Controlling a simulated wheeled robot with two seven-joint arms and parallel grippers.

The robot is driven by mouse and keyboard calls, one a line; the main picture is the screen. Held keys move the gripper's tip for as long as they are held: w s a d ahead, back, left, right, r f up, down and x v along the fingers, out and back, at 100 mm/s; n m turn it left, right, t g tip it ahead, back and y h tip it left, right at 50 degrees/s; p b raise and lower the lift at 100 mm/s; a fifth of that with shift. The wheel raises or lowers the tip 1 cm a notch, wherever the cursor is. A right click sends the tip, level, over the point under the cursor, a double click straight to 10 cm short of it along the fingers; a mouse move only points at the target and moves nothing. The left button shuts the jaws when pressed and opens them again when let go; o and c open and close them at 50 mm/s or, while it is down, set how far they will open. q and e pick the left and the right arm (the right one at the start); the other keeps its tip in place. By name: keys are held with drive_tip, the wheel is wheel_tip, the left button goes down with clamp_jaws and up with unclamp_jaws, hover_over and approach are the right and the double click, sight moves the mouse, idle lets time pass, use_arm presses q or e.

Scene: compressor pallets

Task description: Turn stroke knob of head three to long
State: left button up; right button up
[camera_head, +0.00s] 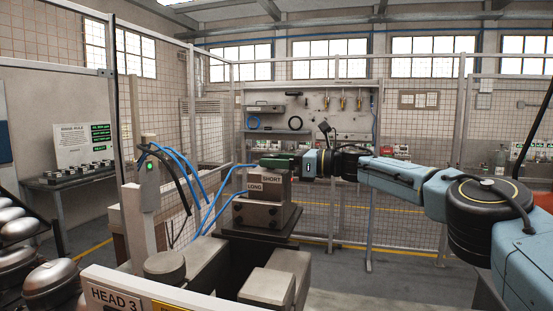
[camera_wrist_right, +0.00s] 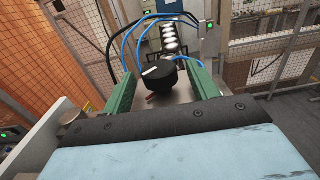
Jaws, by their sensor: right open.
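The head three unit is a grey metal block (camera_head: 262,212) with a SHORT label (camera_head: 271,177) and a LONG label (camera_head: 256,187), behind the HEAD 3 sign (camera_head: 114,297). In the right wrist view the stroke knob (camera_wrist_right: 168,77) is round and black, with a white mark on its left part. My right gripper (camera_head: 275,162) is at the top of the block. Its green fingers, also in the wrist view (camera_wrist_right: 160,76), are open, one on each side of the knob. I cannot tell if they touch it. In the head view the fingers hide the knob. My left gripper is not in view.
Blue hoses (camera_head: 213,207) and a post with a green light (camera_head: 148,166) stand left of the block. Rounded metal parts (camera_head: 50,280) are at the lower left. A mesh fence (camera_head: 330,215) runs behind. Open floor shows at the right.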

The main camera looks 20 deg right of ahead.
drive_tip(key=c, duration=1)
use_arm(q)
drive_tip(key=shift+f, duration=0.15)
use_arm(e)
drive_tip(key=shift+f, duration=0.1)
